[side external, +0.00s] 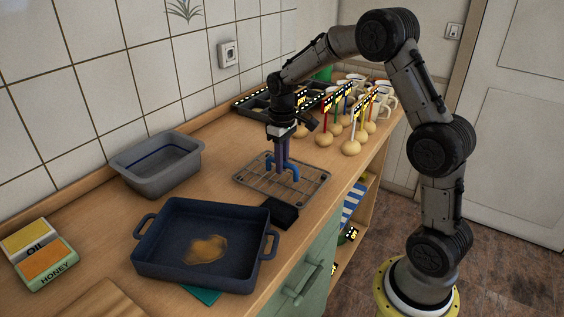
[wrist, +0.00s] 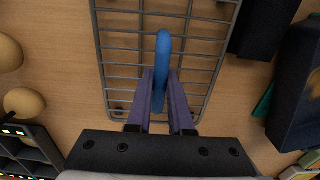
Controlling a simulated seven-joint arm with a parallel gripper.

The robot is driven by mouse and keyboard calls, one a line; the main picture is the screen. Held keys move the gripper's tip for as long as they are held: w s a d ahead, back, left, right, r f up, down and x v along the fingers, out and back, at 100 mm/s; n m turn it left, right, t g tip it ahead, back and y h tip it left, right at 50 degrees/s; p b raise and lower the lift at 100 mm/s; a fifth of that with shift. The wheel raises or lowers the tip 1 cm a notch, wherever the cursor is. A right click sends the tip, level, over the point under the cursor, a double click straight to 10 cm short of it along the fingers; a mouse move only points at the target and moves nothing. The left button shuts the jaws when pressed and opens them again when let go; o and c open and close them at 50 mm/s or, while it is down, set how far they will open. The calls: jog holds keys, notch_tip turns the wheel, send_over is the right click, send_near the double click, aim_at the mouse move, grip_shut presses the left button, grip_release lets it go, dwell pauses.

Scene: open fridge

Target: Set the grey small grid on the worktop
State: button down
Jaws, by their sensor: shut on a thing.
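The grey small grid (side external: 303,187) is a wire rack with a blue handle (side external: 294,170) standing up from its middle. It is level with the worktop (side external: 215,178), resting on it or very close above; I cannot tell which. My gripper (side external: 282,163) points down over the grid's middle and is shut on the blue handle. In the wrist view the grid (wrist: 200,72) lies beneath my gripper (wrist: 161,82), with the blue handle (wrist: 163,45) between the purple fingers. The fingers hide part of the grid and handle.
A navy baking dish (side external: 165,255) and a small black block (side external: 283,213) are in front of the grid. A grey tub (side external: 150,170) stands left, by the wall. Several round tan-based sign holders (side external: 351,147) and a black compartment tray (side external: 250,103) are behind. The worktop's front edge is close right.

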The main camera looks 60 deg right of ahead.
jog(key=shift+f, duration=0.1)
jog(key=c, duration=0.8)
grip_release()
notch_tip(320, 180, up, 12)
jog(key=s+a+r+t, duration=0.2)
jog(key=s+a+r, duration=0.3)
jog(key=s, duration=0.2)
jog(key=shift+s+a+f+t, duration=0.65)
jog(key=shift+s+a, duration=0.6)
jog(key=shift+s, duration=1.75)
jog(key=shift+s+a+f+t, duration=0.65)
jog(key=shift+s+a, duration=0.6)
jog(key=shift+s, duration=1.7)
jog(key=shift+s+a+f+t, duration=0.6)
jog(key=shift+s+a, duration=0.65)
jog(key=shift+s, duration=1.75)
